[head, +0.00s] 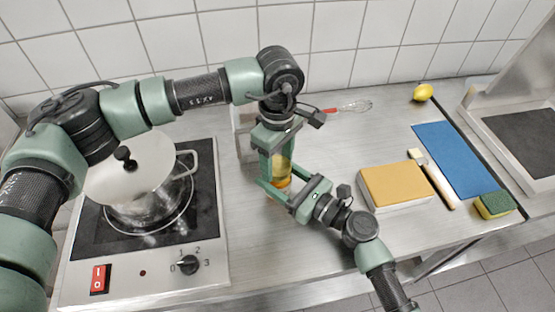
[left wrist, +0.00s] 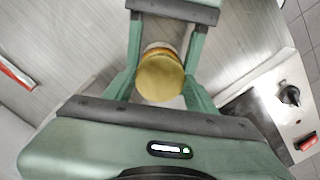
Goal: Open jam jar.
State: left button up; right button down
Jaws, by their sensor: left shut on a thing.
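The jam jar (head: 282,163) stands upright, apparently on the steel counter, with a gold top and an amber-orange lower part. In the left wrist view its round gold lid (left wrist: 160,79) faces the camera. My left gripper (head: 280,152) reaches down from above and is shut on the jar's upper part. My right gripper (head: 277,178) comes from the lower right, with its fingers on both sides of the jar's lower part. Whether these fingers press on the glass is not clear. The fingers hide parts of the jar's sides.
A pot (head: 150,190) stands on the hob at left. A yellow-topped block (head: 396,184), a brush (head: 433,180), a blue mat (head: 460,158), a sponge (head: 494,205) and a lemon (head: 422,92) lie at right. A whisk (head: 354,106) lies behind. Some counter between is clear.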

pick_arm(q)
jog(key=n, duration=0.5)
pick_arm(e)
jog(key=shift+f, duration=0.1)
pick_arm(q)
jog(key=n, duration=1.4)
jog(key=shift+n, duration=0.4)
jog(key=n, duration=1.7)
jog(key=shift+r, duration=0.3)
